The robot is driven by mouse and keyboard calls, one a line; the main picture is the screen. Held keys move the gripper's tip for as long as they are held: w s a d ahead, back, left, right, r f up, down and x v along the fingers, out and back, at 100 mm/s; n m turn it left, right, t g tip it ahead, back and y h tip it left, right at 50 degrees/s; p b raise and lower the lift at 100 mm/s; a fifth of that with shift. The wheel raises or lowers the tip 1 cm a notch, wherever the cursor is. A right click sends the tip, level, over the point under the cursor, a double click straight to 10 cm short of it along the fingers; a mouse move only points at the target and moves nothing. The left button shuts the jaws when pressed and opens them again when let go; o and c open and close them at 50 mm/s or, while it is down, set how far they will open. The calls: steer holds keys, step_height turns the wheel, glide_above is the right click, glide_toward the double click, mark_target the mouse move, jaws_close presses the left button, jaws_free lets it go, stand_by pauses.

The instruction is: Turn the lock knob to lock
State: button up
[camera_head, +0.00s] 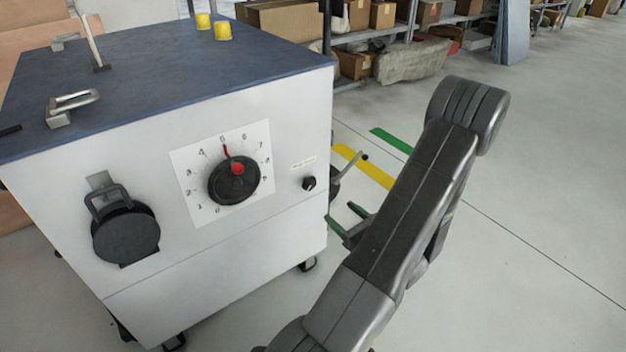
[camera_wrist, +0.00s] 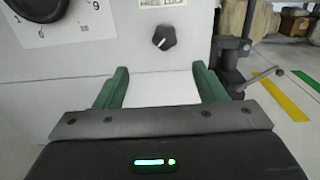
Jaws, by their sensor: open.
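The lock knob (camera_head: 309,183) is a small black knob on the right part of the white cabinet front, below a small label. In the wrist view the knob (camera_wrist: 164,37) has a white pointer mark slanting down to the left, under a partly cut-off label that seems to end in "LOCK" (camera_wrist: 163,3). My gripper (camera_wrist: 158,82) has two green fingers, spread wide with nothing between them. The knob appears above and between the fingertips, apart from them. In the head view my arm hides part of the gripper (camera_head: 345,220), which is to the right of the cabinet front and lower than the knob.
A large numbered dial (camera_head: 234,181) with a red pointer is left of the knob. A black round part with a handle (camera_head: 126,233) is at the far left. A crank handle (camera_wrist: 262,76) projects just right of the cabinet. Open floor lies to the right.

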mark_target(311, 184)
steer(key=b+x, duration=0.1)
steer(key=x, duration=0.3)
steer(key=b+x, duration=0.1)
steer(key=x, duration=0.4)
steer(key=b+x, duration=0.1)
steer(key=x, duration=0.4)
steer(key=shift+w+d, duration=0.25)
steer(key=shift+d, duration=0.15)
steer(key=c, duration=1)
